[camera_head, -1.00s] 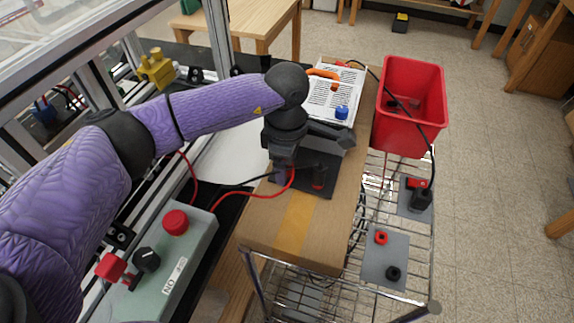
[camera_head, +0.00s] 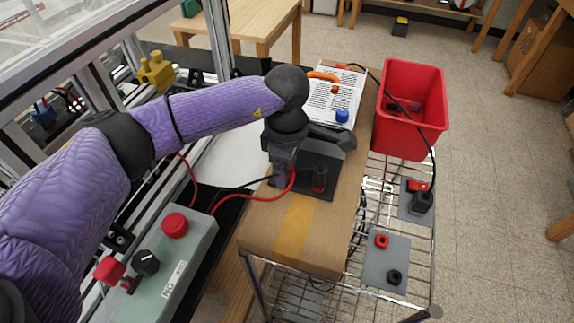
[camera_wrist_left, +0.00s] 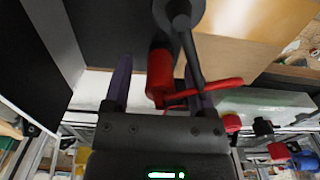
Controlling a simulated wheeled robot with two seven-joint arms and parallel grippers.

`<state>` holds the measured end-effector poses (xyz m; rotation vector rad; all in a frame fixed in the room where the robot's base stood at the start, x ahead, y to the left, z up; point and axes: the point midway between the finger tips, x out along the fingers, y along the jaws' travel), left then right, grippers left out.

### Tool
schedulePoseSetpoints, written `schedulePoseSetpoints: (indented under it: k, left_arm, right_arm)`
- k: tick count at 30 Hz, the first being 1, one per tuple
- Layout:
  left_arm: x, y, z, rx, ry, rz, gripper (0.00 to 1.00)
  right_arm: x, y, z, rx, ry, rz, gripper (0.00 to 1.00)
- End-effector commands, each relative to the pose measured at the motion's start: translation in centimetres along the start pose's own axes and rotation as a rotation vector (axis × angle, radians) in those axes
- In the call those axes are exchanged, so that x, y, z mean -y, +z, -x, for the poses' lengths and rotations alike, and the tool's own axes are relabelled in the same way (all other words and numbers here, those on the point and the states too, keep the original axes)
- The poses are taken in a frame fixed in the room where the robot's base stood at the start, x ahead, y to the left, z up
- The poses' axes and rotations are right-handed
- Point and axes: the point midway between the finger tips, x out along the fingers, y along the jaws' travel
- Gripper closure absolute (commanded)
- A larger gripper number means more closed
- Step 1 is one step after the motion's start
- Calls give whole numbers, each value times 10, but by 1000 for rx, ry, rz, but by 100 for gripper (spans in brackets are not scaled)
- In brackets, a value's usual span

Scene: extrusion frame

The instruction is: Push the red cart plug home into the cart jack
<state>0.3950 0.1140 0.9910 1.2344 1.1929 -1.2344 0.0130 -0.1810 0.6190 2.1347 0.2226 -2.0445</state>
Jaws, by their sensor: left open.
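The red plug (camera_wrist_left: 160,72) is between the two fingers of my left gripper (camera_wrist_left: 157,85) in the left wrist view. The fingers stand apart on either side of it, and its red cable passes by the right finger. In the head view my left gripper (camera_head: 283,178) points down over a black plate (camera_head: 312,160) on the cardboard box, largely hiding the plug. The plug's lower end and any seat beneath it are hidden. A dark red post (camera_head: 319,179) stands on the plate, right of the gripper. My right gripper is not in view.
A grey plate (camera_head: 375,262) with a red socket (camera_head: 382,241) and a black socket (camera_head: 394,277) lies on the wire cart. A red bin (camera_head: 410,125) stands behind it. A green control box (camera_head: 165,265) is at the front left. Red and black cables trail left.

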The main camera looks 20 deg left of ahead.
Motion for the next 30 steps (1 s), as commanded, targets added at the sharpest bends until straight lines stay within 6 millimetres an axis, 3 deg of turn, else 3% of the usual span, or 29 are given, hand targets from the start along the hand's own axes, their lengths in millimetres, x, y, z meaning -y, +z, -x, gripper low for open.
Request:
schedulePoseSetpoints:
  k: [3, 13, 30]
  left_arm:
    - [0, 0, 0, 0, 0, 0, 30]
    - [0, 0, 0, 0, 0, 0, 100]
    - [0, 0, 0, 0, 0, 0, 100]
  right_arm:
    - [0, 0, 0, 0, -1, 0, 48]
    - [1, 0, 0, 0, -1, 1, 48]
    - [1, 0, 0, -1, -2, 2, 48]
